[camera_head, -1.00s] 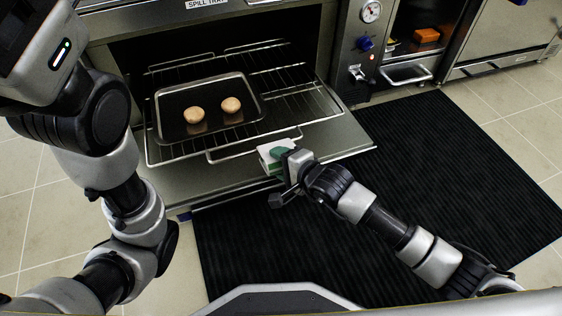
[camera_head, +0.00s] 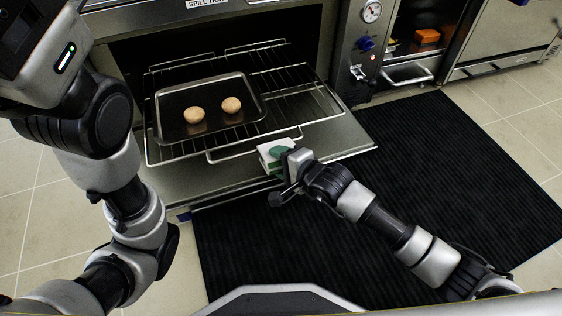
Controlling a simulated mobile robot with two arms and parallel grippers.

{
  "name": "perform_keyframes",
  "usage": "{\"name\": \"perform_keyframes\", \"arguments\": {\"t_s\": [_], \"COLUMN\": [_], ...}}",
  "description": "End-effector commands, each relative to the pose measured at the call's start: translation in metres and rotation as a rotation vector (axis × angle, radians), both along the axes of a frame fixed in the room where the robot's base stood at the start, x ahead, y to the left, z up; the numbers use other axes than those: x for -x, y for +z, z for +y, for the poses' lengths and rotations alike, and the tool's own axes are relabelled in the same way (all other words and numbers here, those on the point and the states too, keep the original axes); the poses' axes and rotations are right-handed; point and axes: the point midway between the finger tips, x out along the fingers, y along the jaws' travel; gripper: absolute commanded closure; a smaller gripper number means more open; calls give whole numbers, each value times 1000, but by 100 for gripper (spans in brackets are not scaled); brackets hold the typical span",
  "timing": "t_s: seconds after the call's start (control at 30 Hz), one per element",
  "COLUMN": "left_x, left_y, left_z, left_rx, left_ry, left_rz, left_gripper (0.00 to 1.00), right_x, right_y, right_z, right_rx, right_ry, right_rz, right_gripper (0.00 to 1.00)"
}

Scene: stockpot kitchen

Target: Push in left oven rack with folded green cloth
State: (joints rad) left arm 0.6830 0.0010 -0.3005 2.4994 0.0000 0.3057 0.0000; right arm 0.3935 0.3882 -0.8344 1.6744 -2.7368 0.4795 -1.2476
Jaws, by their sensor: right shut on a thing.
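The oven rack (camera_head: 301,101) is a wire shelf that sticks out of the open oven over the lowered door. A dark baking tray (camera_head: 212,137) with two round buns (camera_head: 231,105) sits on its left part. My right gripper (camera_head: 285,170) is shut on the folded green cloth (camera_head: 280,152), which shows green and white layers. The cloth is at the rack's front bar, right of its middle; whether it touches the bar is hard to tell. My left arm stands at the left of the picture, and its gripper is out of view.
The open oven door (camera_head: 345,140) lies flat below the rack. A black ribbed mat (camera_head: 440,190) covers the floor in front. To the right are a panel with a gauge (camera_head: 372,11) and an open compartment with an orange item (camera_head: 427,37).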

Motion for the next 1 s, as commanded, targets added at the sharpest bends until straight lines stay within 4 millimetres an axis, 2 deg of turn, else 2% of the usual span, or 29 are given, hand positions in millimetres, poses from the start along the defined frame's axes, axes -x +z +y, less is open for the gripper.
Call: {"name": "perform_keyframes", "arguments": {"t_s": [0.5, 1.0], "left_x": [4, 3], "left_y": [-12, -13], "left_z": [0, 0], "left_rx": [-1, -1], "left_ry": [2, 2], "left_rz": [-17, -14], "left_gripper": [16, 16], "right_x": [-16, -17], "right_y": [-7, -7], "right_z": [5, 5], "right_rx": [-1, -2], "right_ry": [1, 1], "right_rz": [-2, -1], "right_gripper": [84, 84]}}
